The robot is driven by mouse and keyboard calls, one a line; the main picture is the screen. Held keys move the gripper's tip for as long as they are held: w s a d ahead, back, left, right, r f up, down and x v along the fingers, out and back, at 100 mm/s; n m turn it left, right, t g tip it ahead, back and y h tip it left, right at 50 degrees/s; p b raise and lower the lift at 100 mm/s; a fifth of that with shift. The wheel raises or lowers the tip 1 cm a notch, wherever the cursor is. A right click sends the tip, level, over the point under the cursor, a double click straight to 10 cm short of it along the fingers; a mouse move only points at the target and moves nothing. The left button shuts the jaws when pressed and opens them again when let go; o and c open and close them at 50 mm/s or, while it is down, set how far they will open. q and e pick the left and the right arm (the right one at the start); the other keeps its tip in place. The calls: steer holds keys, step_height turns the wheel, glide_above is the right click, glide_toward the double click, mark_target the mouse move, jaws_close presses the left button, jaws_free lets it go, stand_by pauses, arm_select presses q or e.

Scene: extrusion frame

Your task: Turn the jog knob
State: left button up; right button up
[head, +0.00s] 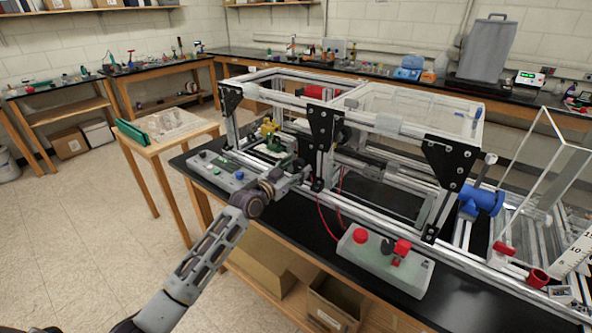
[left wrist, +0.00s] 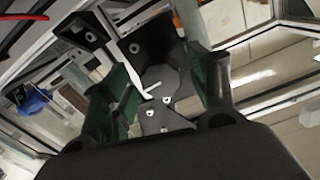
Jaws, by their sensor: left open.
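My left arm comes in from the lower left in the head view. Its gripper (head: 288,177) is at the front of the frame, just right of the left control panel (head: 222,172). In the left wrist view, the left gripper (left wrist: 162,95) is open, its green-lined fingers apart with nothing held between them. A black bolted bracket (left wrist: 158,72) shows beyond the fingers. The left panel carries several small buttons and knobs. A grey control box (head: 385,265) at the front carries red and dark controls. I cannot tell which control is the jog knob. My right gripper is not in view.
The aluminium extrusion frame (head: 375,188) with black corner brackets stands on a black bench. Red cables hang near the gripper. A blue cylinder (head: 482,200) and clear panels stand at the right. A wooden side table (head: 165,137) is at the left, with open floor before it.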

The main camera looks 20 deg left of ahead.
arm_select(q)
steer(key=shift+w+d, duration=0.1)
steer(key=shift+w, duration=0.05)
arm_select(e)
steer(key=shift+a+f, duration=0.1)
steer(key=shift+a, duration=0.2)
arm_select(q)
steer(key=c, duration=1)
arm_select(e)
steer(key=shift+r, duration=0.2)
